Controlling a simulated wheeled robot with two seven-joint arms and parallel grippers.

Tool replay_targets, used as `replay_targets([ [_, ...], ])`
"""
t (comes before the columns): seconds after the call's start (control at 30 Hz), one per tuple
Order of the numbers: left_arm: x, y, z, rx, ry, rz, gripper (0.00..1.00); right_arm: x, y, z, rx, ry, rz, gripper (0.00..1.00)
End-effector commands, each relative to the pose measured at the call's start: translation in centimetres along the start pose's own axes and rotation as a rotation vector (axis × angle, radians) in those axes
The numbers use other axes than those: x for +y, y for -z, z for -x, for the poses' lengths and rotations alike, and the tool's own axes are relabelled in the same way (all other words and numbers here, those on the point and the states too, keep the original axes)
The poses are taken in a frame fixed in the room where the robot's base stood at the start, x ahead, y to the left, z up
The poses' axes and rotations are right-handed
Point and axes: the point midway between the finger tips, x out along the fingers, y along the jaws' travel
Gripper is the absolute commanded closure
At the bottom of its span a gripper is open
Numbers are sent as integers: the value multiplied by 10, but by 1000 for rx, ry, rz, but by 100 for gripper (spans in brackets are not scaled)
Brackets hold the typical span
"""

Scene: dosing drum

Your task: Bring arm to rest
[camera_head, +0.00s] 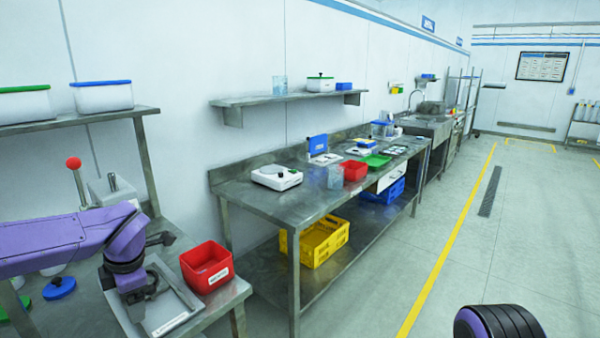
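My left arm (60,240), purple and black, reaches in from the left over the near steel table. Its gripper (138,308) points down above a shallow grey tray (180,318) that holds a white sheet or label. The fingers are small and dark here, so I cannot tell whether they are open or shut, and I see no object clearly between them. A black and purple part of my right arm (500,322) shows at the bottom right edge. My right gripper is out of the picture.
A red bin (207,266) stands right of the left gripper. A blue lid (59,288) and a red-knobbed lever (74,165) are left and behind. A steel bench (285,205) with a scale (276,177) stands beyond. The floor right of the yellow line (448,250) is clear.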

Motion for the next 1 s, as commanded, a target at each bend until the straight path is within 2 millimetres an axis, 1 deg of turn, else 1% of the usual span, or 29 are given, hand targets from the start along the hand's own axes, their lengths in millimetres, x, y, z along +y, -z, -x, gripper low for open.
replay_targets([
  [0.17,4,8,-33,111,-219,-76,19,0,0,0,-1,-1,0,57],
  [0.23,1,9,-53,160,-316,-150,19,0,0,0,-1,-1,0,57],
  [0.27,-2,9,-62,178,-359,-190,19,0,0,0,-1,-1,0,57],
  [0.37,-26,8,-104,228,-499,-397,19,0,0,0,-1,-1,0,57],
  [0.4,-45,7,-127,236,-546,-523,19,0,0,0,-1,-1,0,57],
  [0.47,-85,9,-162,222,-586,-742,19,0,0,0,-1,-1,0,57],
  [0.5,-114,14,-183,200,-587,-882,19,0,0,0,-1,-1,0,57],
  [0.57,-160,26,-210,157,-559,-1075,19,0,0,0,-1,-1,0,57],
  [0.6,-191,38,-225,127,-523,-1195,19,0,0,0,-1,-1,0,57],
  [0.67,-236,60,-242,87,-454,-1359,19,0,0,0,-1,-1,0,57],
  [0.7,-262,76,-251,65,-404,-1456,19,0,0,0,-1,-1,0,57],
  [0.73,-280,89,-256,52,-365,-1522,19,0,0,0,-1,-1,0,57],
  [0.8,-313,118,-263,39,-280,-1636,19,0,0,0,-1,-1,0,57],
  [0.9,-340,148,-272,54,-190,-1715,19,0,0,0,-1,-1,0,57],
  [1.0,-353,158,-276,50,-152,-1738,19,0,0,0,-1,-1,0,57],
])
